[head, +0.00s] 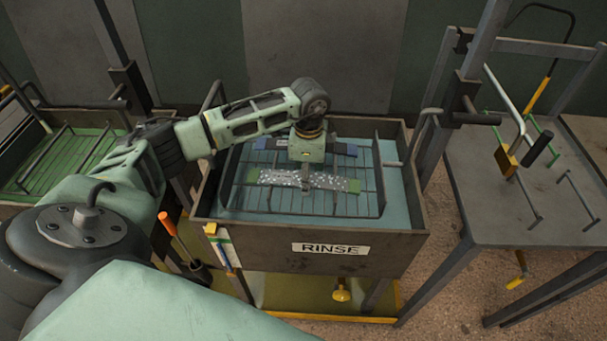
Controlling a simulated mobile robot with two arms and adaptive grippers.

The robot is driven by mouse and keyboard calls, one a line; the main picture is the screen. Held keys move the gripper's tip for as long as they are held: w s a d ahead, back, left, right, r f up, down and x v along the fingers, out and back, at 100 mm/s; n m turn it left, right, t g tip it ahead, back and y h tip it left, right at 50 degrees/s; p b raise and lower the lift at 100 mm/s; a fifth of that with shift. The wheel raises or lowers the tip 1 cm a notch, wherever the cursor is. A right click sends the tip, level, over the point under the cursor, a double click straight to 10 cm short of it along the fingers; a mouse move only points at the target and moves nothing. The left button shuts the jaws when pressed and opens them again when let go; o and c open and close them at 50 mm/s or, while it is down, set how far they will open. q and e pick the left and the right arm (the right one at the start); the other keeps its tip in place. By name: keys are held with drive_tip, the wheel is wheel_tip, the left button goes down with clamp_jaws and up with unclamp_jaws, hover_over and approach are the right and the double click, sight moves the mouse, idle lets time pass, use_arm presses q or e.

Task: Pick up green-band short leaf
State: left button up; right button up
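The green-band short leaf (335,183) is a grey, white-speckled strip with green ends. It lies roughly level across the wire rack (368,208) in the RINSE tank (300,237). My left gripper (305,180) points down over the middle of this leaf, at or just above it. Its fingers are small and blend with the leaf, so I cannot tell whether they are open, shut or touching it. A second leaf with blue ends (343,149) lies behind, partly hidden by my gripper. My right gripper is not in view.
A green tank with a rack (62,160) stands at the left. A grey metal table (480,200) with upright rods and a yellow block (507,162) stands at the right. An orange-handled tool (168,223) is at the tank's front left. The tank walls and rack wires surround the leaf.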

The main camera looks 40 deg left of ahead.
use_arm(q)
drive_tip(key=shift+c, duration=0.2)
drive_tip(key=c, duration=1.5)
drive_tip(key=shift+w+r, duration=0.1)
drive_tip(key=shift+w, duration=0.05)
clamp_jaws()
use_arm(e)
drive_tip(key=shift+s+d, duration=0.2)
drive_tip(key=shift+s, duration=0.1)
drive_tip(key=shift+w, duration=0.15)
